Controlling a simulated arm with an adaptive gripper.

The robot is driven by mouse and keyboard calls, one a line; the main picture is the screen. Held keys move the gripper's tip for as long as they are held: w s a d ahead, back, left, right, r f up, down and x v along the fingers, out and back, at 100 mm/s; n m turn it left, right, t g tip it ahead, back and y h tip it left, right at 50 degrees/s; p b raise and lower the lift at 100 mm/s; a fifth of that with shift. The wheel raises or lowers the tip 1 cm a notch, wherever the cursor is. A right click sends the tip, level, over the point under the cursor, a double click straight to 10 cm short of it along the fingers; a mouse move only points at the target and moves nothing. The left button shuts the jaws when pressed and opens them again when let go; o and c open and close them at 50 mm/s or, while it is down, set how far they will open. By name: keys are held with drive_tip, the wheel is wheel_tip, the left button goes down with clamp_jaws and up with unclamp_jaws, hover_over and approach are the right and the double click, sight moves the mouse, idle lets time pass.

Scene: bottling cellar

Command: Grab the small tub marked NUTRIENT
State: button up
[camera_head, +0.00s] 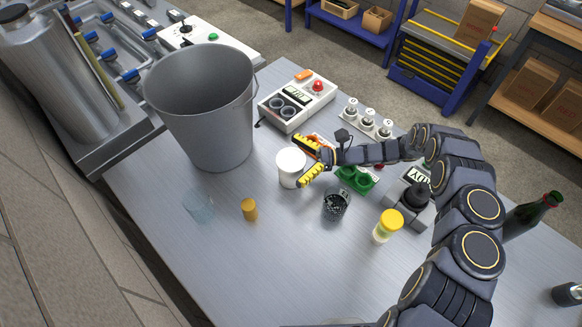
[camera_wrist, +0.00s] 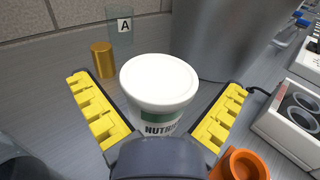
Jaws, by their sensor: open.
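The small white tub (camera_head: 290,168) stands upright on the grey bench, just in front of the big bucket. In the wrist view the tub (camera_wrist: 160,85) has a white lid and a green band, with lettering that starts "NUTRI"; the rest is hidden by my wrist. My gripper (camera_head: 305,160) is open, with its yellow-padded fingers on either side of the tub. In the wrist view my gripper (camera_wrist: 160,112) shows a gap between the tub and each finger.
A tall grey bucket (camera_head: 205,110) stands close behind the tub. A cork-coloured cylinder (camera_head: 249,209) and a clear glass marked A (camera_wrist: 119,26) are to the left. A dark-filled glass (camera_head: 335,204), a yellow-lidded jar (camera_head: 388,226) and an orange cup (camera_wrist: 240,165) are nearby.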

drive_tip(key=shift+a, duration=0.25)
drive_tip(key=c, duration=1)
drive_tip(key=shift+r, duration=0.1)
